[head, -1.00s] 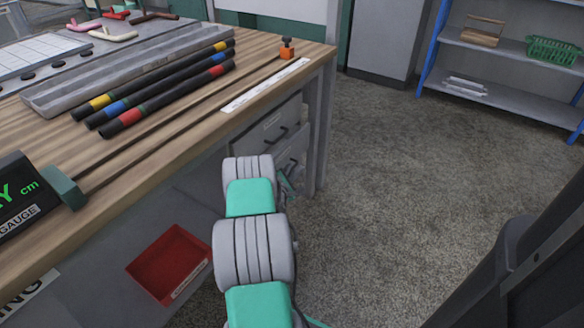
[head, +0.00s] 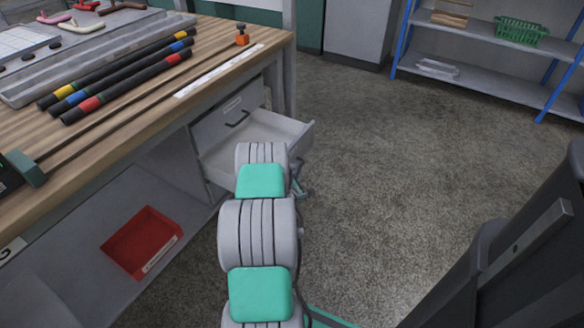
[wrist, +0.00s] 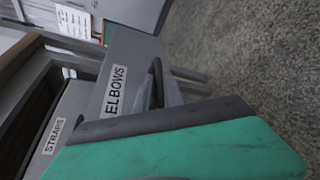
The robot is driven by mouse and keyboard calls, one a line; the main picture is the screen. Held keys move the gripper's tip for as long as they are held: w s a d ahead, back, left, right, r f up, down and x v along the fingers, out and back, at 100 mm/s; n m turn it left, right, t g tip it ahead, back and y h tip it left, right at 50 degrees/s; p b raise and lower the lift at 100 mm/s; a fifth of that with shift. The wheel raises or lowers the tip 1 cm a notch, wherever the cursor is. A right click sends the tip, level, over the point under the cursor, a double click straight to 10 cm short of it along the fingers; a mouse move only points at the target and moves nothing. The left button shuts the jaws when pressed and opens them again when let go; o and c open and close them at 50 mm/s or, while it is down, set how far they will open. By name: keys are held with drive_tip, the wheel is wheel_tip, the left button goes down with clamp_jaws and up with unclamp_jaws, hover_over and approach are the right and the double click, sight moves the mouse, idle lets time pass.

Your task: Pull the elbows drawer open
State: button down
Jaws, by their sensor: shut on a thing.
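The elbows drawer (head: 268,128) is a grey lower drawer under the workbench. It stands pulled out, and the visible part of its inside looks empty. In the wrist view its front (wrist: 122,62) carries an "ELBOWS" label and a dark bar handle (wrist: 157,75). My gripper (head: 300,188) is at the drawer's front, mostly hidden behind my arm in the head view. It is shut on the handle; the grip itself is partly hidden by the green and dark finger in the wrist view.
A shut drawer labelled "STRAPS" (wrist: 56,122) sits beside it, above it in the head view. The workbench (head: 120,125) holds several dark rods with coloured bands. A red bin (head: 142,243) is on the lower shelf.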

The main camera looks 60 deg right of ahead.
drive_tip(key=shift+s+a+f, duration=0.15)
drive_tip(key=shift+s, duration=0.15)
drive_tip(key=c, duration=1.8)
unclamp_jaws()
drive_tip(key=shift+o, duration=0.2)
drive_tip(key=p+v, duration=0.1)
drive_tip(key=v, duration=0.6)
drive_tip(key=shift+a, duration=0.3)
drive_tip(key=shift+s, duration=0.2)
